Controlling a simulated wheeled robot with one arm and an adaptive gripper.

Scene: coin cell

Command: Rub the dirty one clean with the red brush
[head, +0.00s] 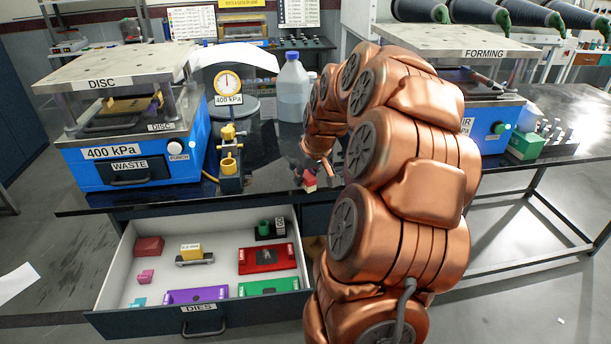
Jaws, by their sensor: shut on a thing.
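My gripper (316,165) is over the front edge of the dark bench, partly hidden by my copper arm. It is shut on a small red thing (310,183), seemingly the red brush, which hangs at its tip. Below and to the left, the open DIES drawer (203,332) holds a red die (266,268), a purple die (180,298) and a green die (255,289). A dark red block (148,246), a small pink block (146,276) and a yellow block on a grey base (191,251) also lie there. I cannot tell which one is dirty.
The blue DISC press (125,168) stands on the bench at left, beside a yellow fitting (230,160) and a pressure gauge (228,83). A clear bottle (292,90) stands behind. The blue FORMING press (497,125) is at right. The open drawer juts out in front of the bench.

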